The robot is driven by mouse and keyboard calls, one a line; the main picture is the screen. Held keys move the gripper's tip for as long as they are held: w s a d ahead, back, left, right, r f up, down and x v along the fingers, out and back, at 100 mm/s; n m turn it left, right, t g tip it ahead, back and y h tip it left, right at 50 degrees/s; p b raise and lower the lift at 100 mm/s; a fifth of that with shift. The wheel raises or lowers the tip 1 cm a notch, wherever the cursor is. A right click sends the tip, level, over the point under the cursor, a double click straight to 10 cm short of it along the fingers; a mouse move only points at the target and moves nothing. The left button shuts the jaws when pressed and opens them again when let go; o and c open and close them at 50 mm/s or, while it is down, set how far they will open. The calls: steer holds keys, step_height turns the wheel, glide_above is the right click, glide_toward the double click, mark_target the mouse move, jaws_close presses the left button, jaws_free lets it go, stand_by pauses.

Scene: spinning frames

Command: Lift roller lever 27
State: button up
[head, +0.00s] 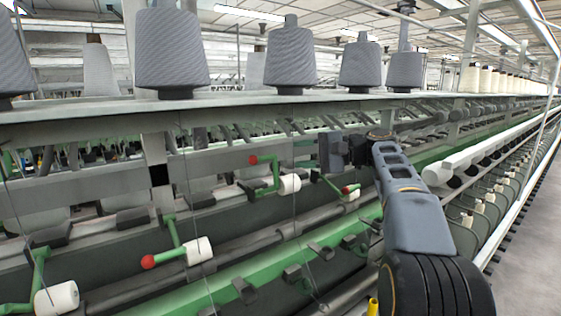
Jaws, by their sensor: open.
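Several green roller levers with red ball knobs and white rollers line the spinning frame. None shows a readable number, so I cannot tell which is lever 27. One lever (276,174) in the middle has its red knob at its upper left and a white roller (290,184) at its right. Another lever (175,252) is lower left, with its knob pointing left. A third lever (335,188) is just below my gripper, its knob close to its roller. My gripper (327,152) is a dark block at the arm's end, open, with no lever seen between its fingers; its fingertips are small and hard to make out.
A long shelf (240,108) with large grey yarn cones (290,55) runs above the levers. A green rail (250,275) and rods run below. Another white roller (56,298) is at lower left. A clear grey floor aisle (520,250) lies at the right.

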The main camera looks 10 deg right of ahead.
steer(key=shift+s+v, duration=0.25)
steer(key=shift+v, duration=1.7)
steer(key=shift+a+r, duration=0.1)
steer(key=shift+r, duration=0.1)
